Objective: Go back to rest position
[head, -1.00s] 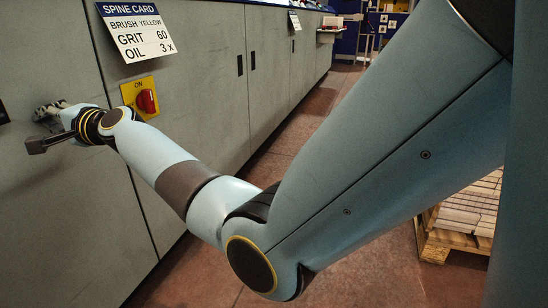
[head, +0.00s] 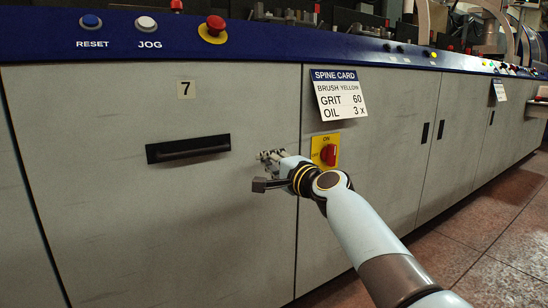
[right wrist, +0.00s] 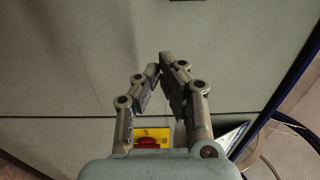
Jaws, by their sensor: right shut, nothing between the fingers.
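My right gripper (head: 268,157) is in front of the grey cabinet panel (head: 235,225) in the head view, just left of the red rotary switch (head: 329,154) on its yellow plate. Its fingers are shut and empty; they also show in the right wrist view (right wrist: 161,66), the fingertips close together. In that view the yellow plate with the red switch (right wrist: 148,141) is partly hidden behind the gripper body. The gripper looks clear of the black drawer handle (head: 188,148). My left gripper is in neither view.
A blue control strip (head: 260,47) runs along the cabinet top, with a blue reset button (head: 91,20), a white jog button (head: 146,23) and a red stop button (head: 212,27). A white spine card (head: 340,95) hangs above the switch. Open floor (head: 480,245) lies at right.

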